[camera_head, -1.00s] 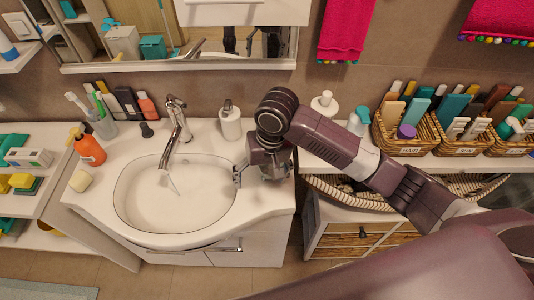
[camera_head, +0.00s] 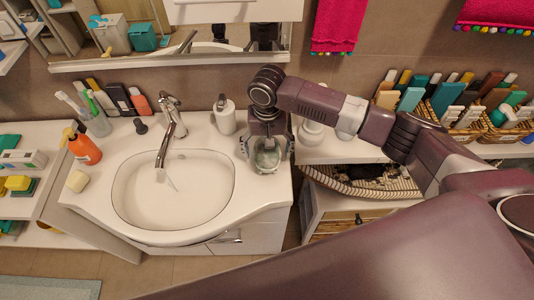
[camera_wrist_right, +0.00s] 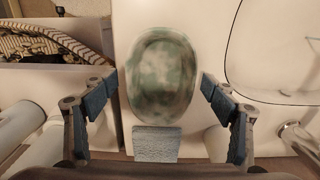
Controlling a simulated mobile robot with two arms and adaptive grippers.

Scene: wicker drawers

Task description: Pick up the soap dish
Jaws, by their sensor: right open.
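The soap dish (camera_wrist_right: 160,75) is an oval, mottled green and white dish, lying on the white counter between the open fingers in the right wrist view. In the head view the soap dish (camera_head: 267,156) shows under my right gripper (camera_head: 266,150), partly covered by it. In the wrist view my right gripper (camera_wrist_right: 158,90) has a blue-grey finger on each side of the dish and another pad at its near end. The fingers look apart from the dish, and nothing is held. My left gripper is not in view.
The sink basin (camera_head: 175,190) with its faucet (camera_head: 171,130) lies left of my right gripper. A white soap dispenser (camera_head: 224,115) stands close behind it. An orange bottle (camera_head: 83,147) and a yellowish soap (camera_head: 77,181) are at the far left. Wicker baskets (camera_head: 467,130) stand right.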

